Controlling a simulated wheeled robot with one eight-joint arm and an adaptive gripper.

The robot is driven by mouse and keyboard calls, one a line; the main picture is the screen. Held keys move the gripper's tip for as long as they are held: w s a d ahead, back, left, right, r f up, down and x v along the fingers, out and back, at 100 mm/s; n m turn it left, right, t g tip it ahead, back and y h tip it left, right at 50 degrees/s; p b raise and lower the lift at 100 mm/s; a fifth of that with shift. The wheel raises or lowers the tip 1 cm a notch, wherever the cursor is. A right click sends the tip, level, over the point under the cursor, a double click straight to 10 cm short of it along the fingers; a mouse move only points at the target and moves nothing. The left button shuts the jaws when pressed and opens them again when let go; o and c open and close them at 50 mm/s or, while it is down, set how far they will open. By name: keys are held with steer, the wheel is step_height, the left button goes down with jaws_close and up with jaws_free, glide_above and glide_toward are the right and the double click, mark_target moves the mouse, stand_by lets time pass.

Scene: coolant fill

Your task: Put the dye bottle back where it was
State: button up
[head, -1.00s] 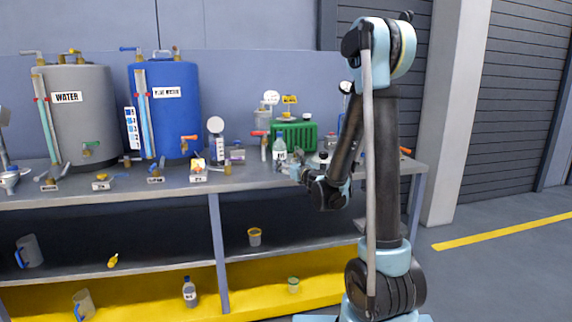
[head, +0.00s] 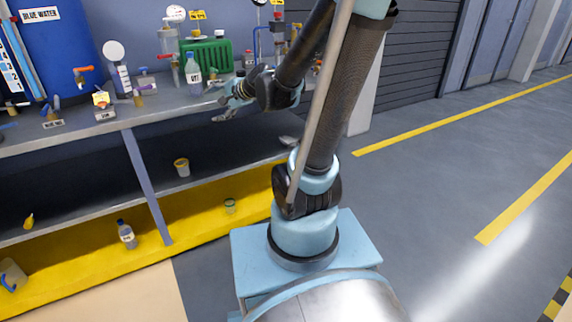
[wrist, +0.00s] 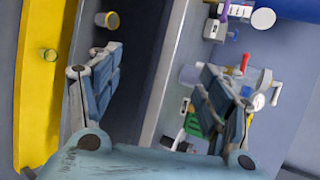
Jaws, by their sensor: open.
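A clear bottle with a blue cap and a white label (head: 193,73) stands upright on the bench near its front edge. A similar bottle (head: 126,233) stands on the low yellow shelf. Their labels are too small to read, so I cannot tell which is the dye bottle. My gripper (head: 222,103) is open and empty at the bench's front edge, just right of the upper bottle and apart from it. In the wrist view my gripper's fingers (wrist: 160,62) are spread wide, with the bench edge between them; the right finger hides part of the bench top.
A green ribbed unit (head: 206,57) stands behind the upper bottle. A blue tank (head: 58,45), valves and a round gauge (head: 113,51) stand to the left. Small cups sit on the middle shelf (head: 181,166) and low shelf (head: 229,205). The floor at right is clear.

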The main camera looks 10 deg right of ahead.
steer(key=s+d+f+n+g+h, duration=0.3)
steer(key=s+d+f+n, duration=0.3)
steer(key=s+d, duration=0.3)
steer(key=s+d+f+n+g+h, duration=0.4)
steer(key=s+d, duration=0.5)
steer(key=s, duration=0.7)
step_height(320, 180, down, 2)
steer(key=shift+d+n+h, duration=0.35)
steer(key=shift+n+h, duration=0.25)
steer(key=shift+n, duration=0.4)
steer(key=shift+w+f, duration=0.2)
steer(key=shift+w, duration=0.25)
